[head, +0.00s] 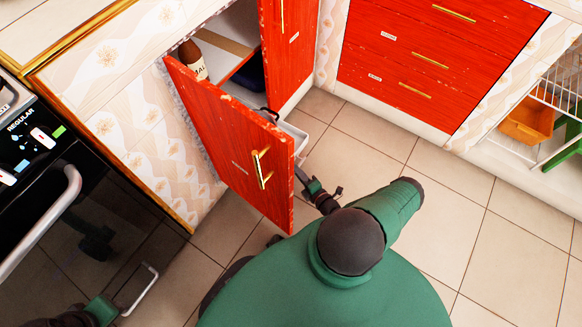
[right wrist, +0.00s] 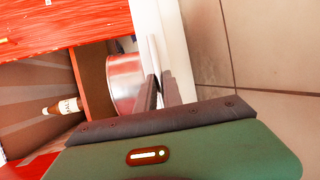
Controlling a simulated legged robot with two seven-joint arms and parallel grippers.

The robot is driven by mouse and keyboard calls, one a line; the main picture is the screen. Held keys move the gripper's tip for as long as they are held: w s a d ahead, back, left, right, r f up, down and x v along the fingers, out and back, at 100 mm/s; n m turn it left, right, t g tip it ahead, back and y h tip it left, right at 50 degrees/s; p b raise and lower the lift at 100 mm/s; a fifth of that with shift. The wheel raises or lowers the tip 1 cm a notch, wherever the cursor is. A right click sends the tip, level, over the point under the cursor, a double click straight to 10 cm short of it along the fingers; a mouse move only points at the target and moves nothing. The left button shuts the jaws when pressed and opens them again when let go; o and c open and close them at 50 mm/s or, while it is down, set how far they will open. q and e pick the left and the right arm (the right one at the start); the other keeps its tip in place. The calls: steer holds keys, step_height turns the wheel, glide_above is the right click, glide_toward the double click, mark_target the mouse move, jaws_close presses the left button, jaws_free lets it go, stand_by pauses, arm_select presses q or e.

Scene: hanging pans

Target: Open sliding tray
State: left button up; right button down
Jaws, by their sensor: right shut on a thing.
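The sliding tray (head: 294,134) is a pale tray low in the cabinet, behind the open red door (head: 225,140) in the head view. Only its front corner shows there; the door hides the rest. My right gripper (head: 302,177) is just right of the door's free edge, by the tray's front. In the right wrist view my right gripper's dark fingers (right wrist: 160,88) are shut on the thin pale tray edge. A metal pot with a reddish side (right wrist: 125,82) is beside them. My left gripper does not show clearly.
A brown bottle (head: 192,60) stands on the cabinet shelf. A black oven (head: 75,210) is at the left. Red drawers (head: 430,55) are at the back, and a wire rack (head: 560,90) is at the right. The tiled floor (head: 450,190) on the right is clear.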

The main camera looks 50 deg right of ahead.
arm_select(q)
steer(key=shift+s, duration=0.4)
arm_select(e)
steer(key=shift+s+d, duration=0.2)
steer(key=shift+s, duration=0.45)
steer(key=shift+s+d, duration=0.2)
steer(key=shift+s, duration=0.45)
steer(key=c, duration=1.5)
jaws_free()
steer(key=shift+f, duration=0.15)
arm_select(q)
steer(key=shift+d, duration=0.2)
arm_select(e)
steer(key=shift+a, duration=0.1)
steer(key=shift+w, duration=0.1)
